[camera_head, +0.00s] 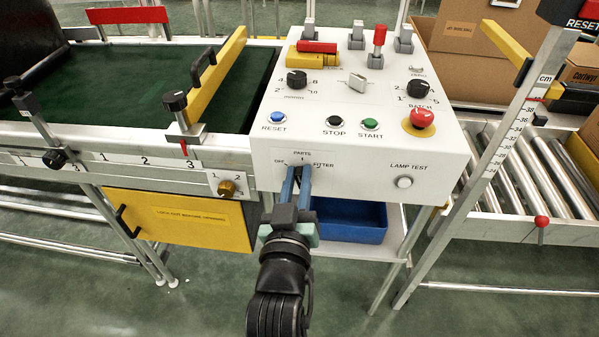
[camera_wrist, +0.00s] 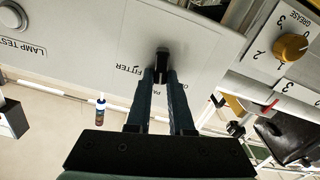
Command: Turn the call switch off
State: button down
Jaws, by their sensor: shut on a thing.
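The call switch is a small black knob (camera_wrist: 162,56) on the front face of the white control box (camera_head: 350,150). Labels around it read PARTS at the top, FITTER on the right and a partly covered OFF on the left in the head view. My gripper (camera_head: 297,170) reaches up to it from below. In the wrist view, both blue-grey fingers of my gripper (camera_wrist: 163,76) are closed on the knob, one on each side. The fingers cover much of the knob, so I cannot tell which label it points to.
A white LAMP TEST button (camera_head: 404,182) is right of the switch. The box top holds knobs, buttons and a red emergency stop (camera_head: 422,118). A blue bin (camera_head: 352,222) sits below, a yellow panel (camera_head: 180,218) to the left, and a roller conveyor (camera_head: 540,178) to the right.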

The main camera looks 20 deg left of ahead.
jog(key=n+p, duration=0.2)
jog(key=n, duration=0.2)
jog(key=shift+s+a+n+p, duration=0.1)
jog(key=shift+a+n+p, duration=0.2)
jog(key=shift+p, duration=0.1)
jog(key=shift+a+f+n+p, duration=0.15)
jog(key=shift+n+p, duration=0.35)
jog(key=shift+n, duration=0.6)
jog(key=shift+a+f+n+p, duration=0.15)
jog(key=shift+n+p, duration=0.35)
jog(key=shift+n, duration=0.6)
jog(key=shift+d+f, duration=0.1)
jog(key=c, duration=0.8)
grip_release()
jog(key=shift+s, duration=0.15)
jog(key=p+v, duration=0.1)
jog(key=v, duration=1.1)
jog(key=shift+s, duration=0.35)
jog(key=shift+d, duration=0.15)
